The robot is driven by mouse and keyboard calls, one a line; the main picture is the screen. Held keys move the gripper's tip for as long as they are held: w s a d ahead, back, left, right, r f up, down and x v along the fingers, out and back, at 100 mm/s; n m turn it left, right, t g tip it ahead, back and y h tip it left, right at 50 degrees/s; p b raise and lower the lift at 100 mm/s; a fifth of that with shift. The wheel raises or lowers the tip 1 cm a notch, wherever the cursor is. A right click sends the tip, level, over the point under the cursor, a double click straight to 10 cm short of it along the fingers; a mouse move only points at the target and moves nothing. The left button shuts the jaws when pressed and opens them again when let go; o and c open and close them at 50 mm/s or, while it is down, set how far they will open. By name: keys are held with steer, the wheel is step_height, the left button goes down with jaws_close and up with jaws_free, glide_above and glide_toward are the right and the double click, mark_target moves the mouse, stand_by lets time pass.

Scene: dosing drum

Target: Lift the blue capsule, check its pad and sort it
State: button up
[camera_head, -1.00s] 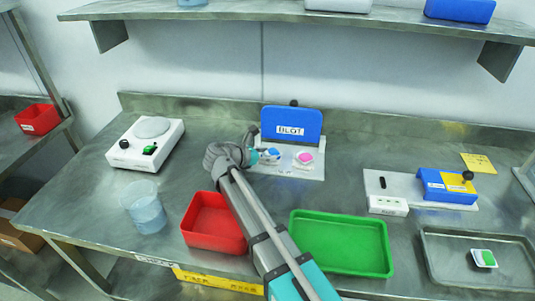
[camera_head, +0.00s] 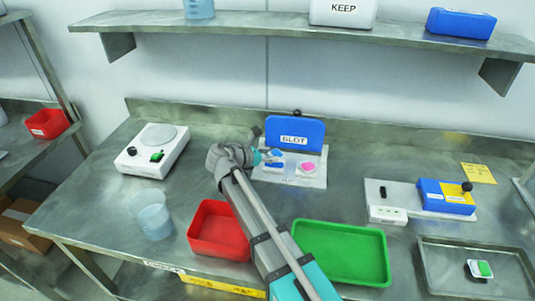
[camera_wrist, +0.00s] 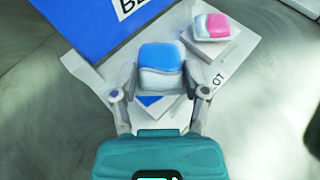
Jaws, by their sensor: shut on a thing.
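The blue capsule, blue on top and white below, is between the two fingers of my gripper (camera_wrist: 160,82) in the wrist view (camera_wrist: 160,56). My gripper is shut on it, over the white plate of the BLOT station. A blue patch shows on the plate just below the capsule, so it seems slightly raised; the gap is hard to judge. Its underside and pad are hidden. In the head view my gripper (camera_head: 268,156) is at the left part of the plate. A pink and white capsule (camera_head: 308,168) sits on its own block to the right, also in the wrist view (camera_wrist: 212,27).
The blue BLOT board (camera_head: 295,133) stands right behind the capsules. A red tray (camera_head: 205,245) and a green tray (camera_head: 340,280) are in front. A blue-and-yellow device (camera_head: 446,196) and a metal tray (camera_head: 430,275) holding a green capsule (camera_head: 480,268) are right. A beaker (camera_head: 153,220) stands left.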

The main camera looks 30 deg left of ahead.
steer(key=s+r+p, duration=0.8)
steer(key=s+r, duration=0.1)
steer(key=s, duration=0.4)
steer(key=shift+s, duration=0.25)
steer(key=shift+w+a+r, duration=0.1)
steer(key=shift+w, duration=0.05)
stand_by(0.8)
